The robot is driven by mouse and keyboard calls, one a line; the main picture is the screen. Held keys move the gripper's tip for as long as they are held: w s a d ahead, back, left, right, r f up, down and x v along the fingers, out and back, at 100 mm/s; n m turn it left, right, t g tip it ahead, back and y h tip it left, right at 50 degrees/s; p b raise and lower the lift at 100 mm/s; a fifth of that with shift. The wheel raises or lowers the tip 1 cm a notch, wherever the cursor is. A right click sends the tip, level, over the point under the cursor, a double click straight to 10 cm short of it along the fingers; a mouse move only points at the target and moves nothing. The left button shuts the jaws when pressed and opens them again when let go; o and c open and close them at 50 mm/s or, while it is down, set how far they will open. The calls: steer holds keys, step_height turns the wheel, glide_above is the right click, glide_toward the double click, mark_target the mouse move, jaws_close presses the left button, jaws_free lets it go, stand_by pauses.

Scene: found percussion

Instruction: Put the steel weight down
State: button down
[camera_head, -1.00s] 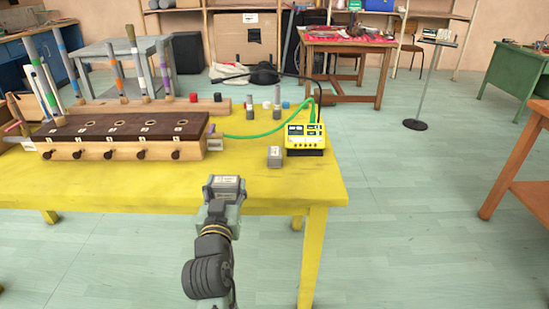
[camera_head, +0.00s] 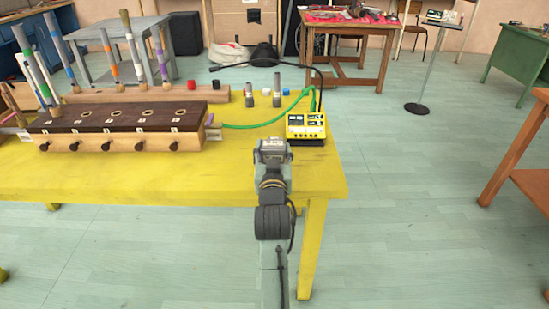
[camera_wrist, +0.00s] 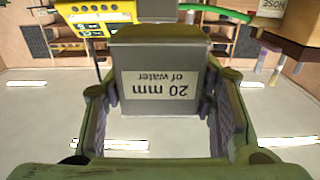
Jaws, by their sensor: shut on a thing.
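The steel weight, a grey block, is between the fingers of my gripper (camera_wrist: 160,118). In the wrist view the steel weight (camera_wrist: 160,65) carries a pale label, "20 mm of water", which appears upside down. My gripper (camera_head: 272,153) is shut on it. In the head view the weight (camera_head: 270,144) is over the right part of the yellow table (camera_head: 225,180), just in front of the yellow device (camera_head: 306,128). My gripper and the weight hide the tabletop behind them. I cannot tell whether the weight touches the table.
A wooden box with a dark top (camera_head: 118,120) and upright tubes stands to the left. Small grey cylinders (camera_head: 277,90) stand behind. The table's front left area (camera_head: 120,180) is clear.

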steer(key=shift+w+d+r, duration=0.1)
steer(key=shift+w+d, duration=0.05)
steer(key=shift+f+p, duration=0.35)
steer(key=shift+f, duration=1.4)
steer(key=shift+f, duration=0.15)
steer(key=c, duration=0.7)
jaws_free()
steer(key=shift+f, duration=0.1)
steer(key=s+b, duration=0.1)
steer(key=s, duration=1.1)
steer(key=shift+r, duration=0.2)
